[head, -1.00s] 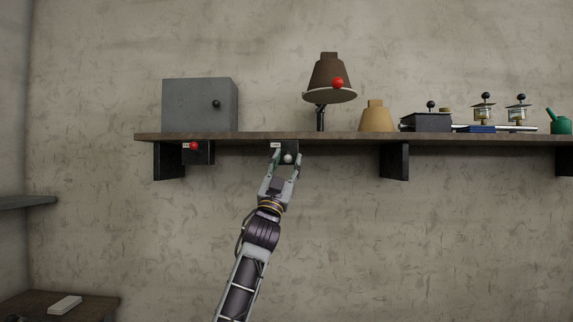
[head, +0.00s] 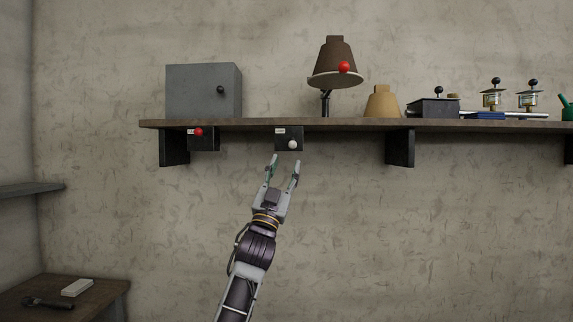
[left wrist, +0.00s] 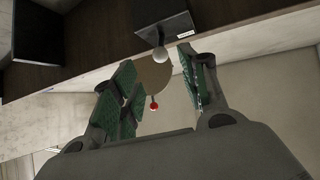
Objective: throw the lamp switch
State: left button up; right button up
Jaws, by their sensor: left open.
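The lamp switch is a dark box (head: 285,135) under the shelf with a small white label and a white ball knob (head: 292,145). In the left wrist view the white knob (left wrist: 160,54) hangs from its box (left wrist: 167,24), beyond the fingertips. My left gripper (head: 283,164) is open and empty, a little below the knob and apart from it. The lamp (head: 335,64), with a brown shade and a red ball, stands on the shelf above. My right gripper is in neither view.
A second dark box with a red knob (head: 198,132) hangs further left under the shelf (head: 270,123). Shelf brackets (head: 400,148) flank the switches. On the shelf stand a grey cabinet (head: 203,91), a tan cone (head: 382,102) and small devices. The wall below is bare.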

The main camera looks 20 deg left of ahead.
pick_arm(q)
jog(key=shift+v, duration=2.2)
